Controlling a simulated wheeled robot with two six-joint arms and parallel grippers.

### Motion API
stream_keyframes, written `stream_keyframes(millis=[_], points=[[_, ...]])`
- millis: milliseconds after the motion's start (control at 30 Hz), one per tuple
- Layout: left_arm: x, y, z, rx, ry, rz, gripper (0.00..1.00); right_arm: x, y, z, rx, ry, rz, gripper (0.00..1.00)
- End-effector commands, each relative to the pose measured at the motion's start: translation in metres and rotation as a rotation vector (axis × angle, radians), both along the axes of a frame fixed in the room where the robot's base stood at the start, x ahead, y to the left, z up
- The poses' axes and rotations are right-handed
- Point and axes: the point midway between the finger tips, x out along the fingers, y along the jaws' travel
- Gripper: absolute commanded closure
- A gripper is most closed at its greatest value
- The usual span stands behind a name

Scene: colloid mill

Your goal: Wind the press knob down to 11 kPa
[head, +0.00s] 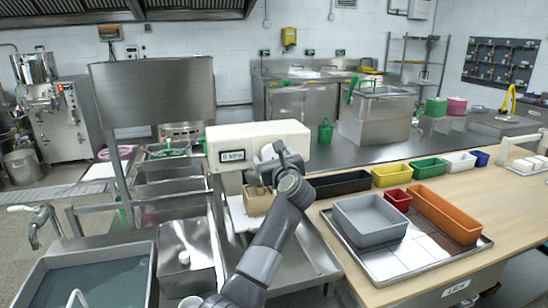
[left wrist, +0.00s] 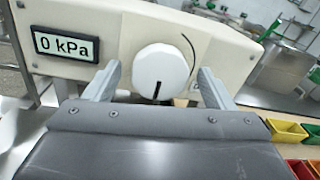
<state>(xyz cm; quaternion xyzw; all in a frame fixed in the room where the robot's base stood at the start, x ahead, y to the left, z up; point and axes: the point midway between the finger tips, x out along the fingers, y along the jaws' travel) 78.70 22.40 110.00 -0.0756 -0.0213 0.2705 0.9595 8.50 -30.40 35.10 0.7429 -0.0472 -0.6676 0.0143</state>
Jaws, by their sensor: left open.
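The press (head: 232,136) is a cream box on the steel counter. Its display (left wrist: 66,46) reads 0 kPa in the left wrist view. The round white press knob (left wrist: 160,70) sits on its front face, with a black mark pointing down. My left gripper (head: 268,160) is in front of the press. In the left wrist view my left gripper (left wrist: 157,72) is open, with one finger on each side of the knob and a visible gap to it on both sides. My right gripper is not in view.
A tan block (head: 257,201) is under the press. A grey bin (head: 370,236) and an orange bin (head: 446,224) stand on a tray to the right. A sink (head: 90,290) is at front left. A dark curved line (left wrist: 193,50) runs beside the knob.

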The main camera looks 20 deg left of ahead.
Motion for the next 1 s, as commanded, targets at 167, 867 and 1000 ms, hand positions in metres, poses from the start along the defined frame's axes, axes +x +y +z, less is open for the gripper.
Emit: stream_keyframes(millis=[167, 867, 1000], points=[[0.000, 0.000, 0.000, 0.000, 0.000, 0.000, 0.38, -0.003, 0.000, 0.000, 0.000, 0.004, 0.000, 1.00], [0.000, 0.000, 0.005, 0.111, 0.076, 0.000, 0.67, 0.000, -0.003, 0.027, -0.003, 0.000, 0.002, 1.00], [0.000, -0.001, 0.007, 0.204, 0.139, -0.001, 0.67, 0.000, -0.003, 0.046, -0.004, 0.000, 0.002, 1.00]])
